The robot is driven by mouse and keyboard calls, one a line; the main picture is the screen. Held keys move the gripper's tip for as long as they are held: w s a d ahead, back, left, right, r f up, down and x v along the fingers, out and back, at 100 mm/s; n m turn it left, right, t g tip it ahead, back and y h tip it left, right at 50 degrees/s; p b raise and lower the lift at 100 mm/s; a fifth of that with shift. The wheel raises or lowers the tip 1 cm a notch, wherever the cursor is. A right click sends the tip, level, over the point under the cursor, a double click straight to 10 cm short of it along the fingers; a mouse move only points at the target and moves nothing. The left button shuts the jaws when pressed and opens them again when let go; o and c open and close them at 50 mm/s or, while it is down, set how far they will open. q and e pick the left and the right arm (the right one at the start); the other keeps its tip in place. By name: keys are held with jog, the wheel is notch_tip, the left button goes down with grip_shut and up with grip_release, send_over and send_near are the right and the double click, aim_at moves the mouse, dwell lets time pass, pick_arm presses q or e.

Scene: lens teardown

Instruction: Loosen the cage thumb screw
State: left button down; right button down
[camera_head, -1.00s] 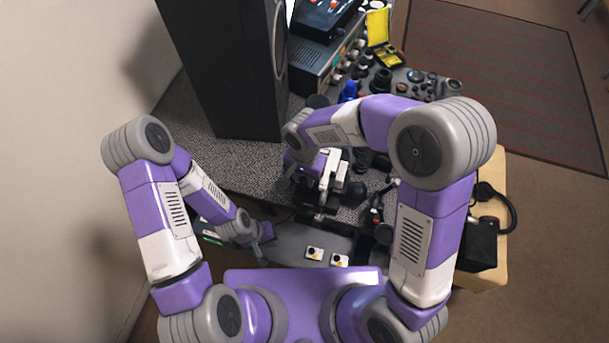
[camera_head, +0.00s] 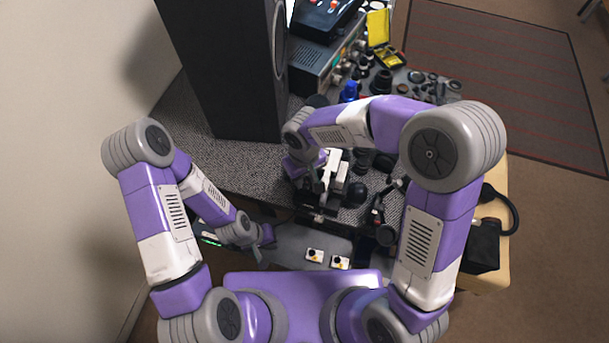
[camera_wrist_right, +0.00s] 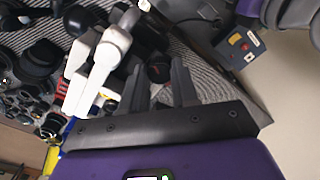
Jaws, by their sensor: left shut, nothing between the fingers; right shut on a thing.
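A white and black fixture (camera_head: 336,168) stands on the dark speckled worktop below my right forearm. In the right wrist view its white arms (camera_wrist_right: 106,58) are at the upper left. My right gripper (camera_wrist_right: 160,78) has its two dark fingers pointing at a small dark round knob with a reddish mark (camera_wrist_right: 159,71). It is shut on this knob, which looks like the cage thumb screw; the exact contact is hard to see. In the head view the right fingers are largely hidden by the arm. My left gripper (camera_head: 259,256) is shut and empty, in front of the worktop's front edge.
A tall black cabinet (camera_head: 218,70) stands at the back left. Instruments (camera_head: 318,62), a yellow case (camera_head: 378,28) and several dark lens parts (camera_head: 430,85) crowd the back. Two small white blocks (camera_head: 314,255) lie on a grey surface in front. A black box (camera_head: 481,245) sits at right.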

jog(key=n, duration=0.5)
jog(key=shift+r, duration=0.1)
jog(key=shift+n, duration=0.3)
dwell(0.4)
jog(key=c, duration=1.1)
grip_release()
notch_tip(320, 180, up, 8)
jog(key=shift+f+p, duration=0.25)
jog(key=shift+p, duration=0.35)
